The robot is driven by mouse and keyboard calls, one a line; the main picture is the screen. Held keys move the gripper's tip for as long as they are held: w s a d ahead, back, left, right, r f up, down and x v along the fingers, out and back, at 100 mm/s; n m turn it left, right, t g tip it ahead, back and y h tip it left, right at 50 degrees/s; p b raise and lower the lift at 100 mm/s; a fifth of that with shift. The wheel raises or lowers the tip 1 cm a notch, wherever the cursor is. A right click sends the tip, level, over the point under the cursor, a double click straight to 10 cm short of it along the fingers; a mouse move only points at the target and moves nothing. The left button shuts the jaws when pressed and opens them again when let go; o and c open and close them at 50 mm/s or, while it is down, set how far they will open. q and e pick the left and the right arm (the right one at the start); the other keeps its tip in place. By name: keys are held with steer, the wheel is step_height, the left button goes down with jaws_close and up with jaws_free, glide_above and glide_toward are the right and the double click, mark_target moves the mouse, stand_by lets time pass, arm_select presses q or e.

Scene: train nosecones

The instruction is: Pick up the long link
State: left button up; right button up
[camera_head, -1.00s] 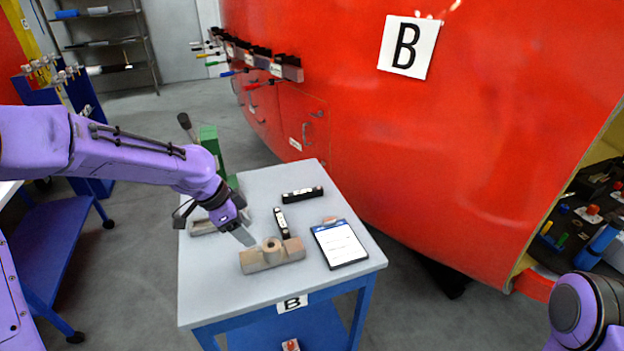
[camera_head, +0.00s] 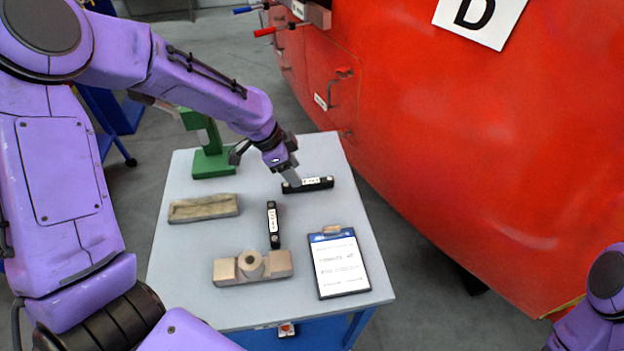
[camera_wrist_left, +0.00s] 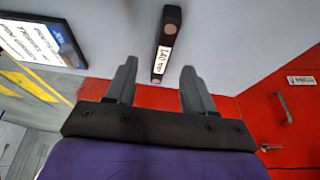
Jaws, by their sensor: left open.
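Two black links with white labels lie on the grey table top. The far link (camera_head: 316,184), which looks like the longer one, lies crosswise near the table's right edge. The other link (camera_head: 273,225) lies lengthwise nearer the middle. My left gripper (camera_head: 291,180) is open at the left end of the far link and partly covers it. In the left wrist view the far link (camera_wrist_left: 165,45) has a label that seems to read 140 mm, and its lower end shows between the two open fingers (camera_wrist_left: 158,68). Whether the fingers straddle it or hover above is unclear. My right gripper is out of view.
A clipboard (camera_head: 340,264) and a beige block with a round boss (camera_head: 252,267) lie at the table's front. A grey-brown tray-like piece (camera_head: 203,207) lies left, with a green stand (camera_head: 212,163) behind it. The red train shell (camera_head: 450,130) stands close on the right.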

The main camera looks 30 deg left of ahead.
mark_target(308, 180)
arm_select(q)
steer(key=shift+s+d+f+p, duration=0.25)
steer(key=shift+d+f+p, duration=0.3)
steer(key=shift+d, duration=0.05)
steer(key=w+f, duration=0.2)
steer(key=w+d+f, duration=0.1)
steer(key=f, duration=0.1)
steer(key=shift+w+d+f, duration=0.15)
steer(key=shift+w+f, duration=0.05)
steer(key=shift+w, duration=0.2)
steer(key=shift+s+r, duration=0.2)
steer(key=shift+s, duration=0.2)
steer(key=shift+s+r, duration=0.2)
steer(key=shift+s, duration=0.05)
steer(key=c, duration=0.5)
jaws_close()
steer(key=shift+w+f, duration=0.1)
steer(key=shift+f, duration=0.05)
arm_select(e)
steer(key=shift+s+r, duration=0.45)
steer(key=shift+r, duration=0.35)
